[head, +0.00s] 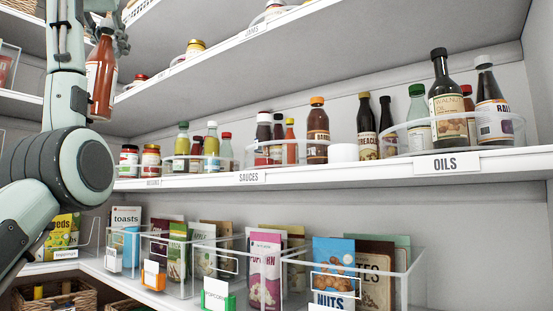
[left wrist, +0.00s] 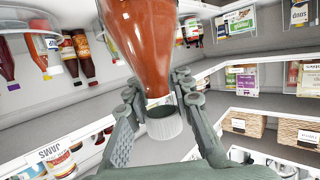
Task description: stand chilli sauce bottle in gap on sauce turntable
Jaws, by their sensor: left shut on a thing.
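The chilli sauce bottle (head: 101,82) is red with a pale label. It hangs high at the left in the head view, nearly upright. My left gripper (head: 114,38) is shut on its neck, just by the white cap, which shows in the left wrist view (left wrist: 163,123). The sauce turntable (head: 276,152) has a low clear rim and stands behind the SAUCES label on the middle shelf, to the right of and below the held bottle. Several sauce bottles stand on it. Its gap cannot be made out clearly. My right gripper is not in view.
An oils turntable (head: 496,129) stands to the right, and another turntable with several bottles (head: 212,146) to the left. A low white round thing (head: 343,153) stands right of the sauces. The upper shelf (head: 300,55) hangs over them. Clear bins of packets (head: 274,275) are below.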

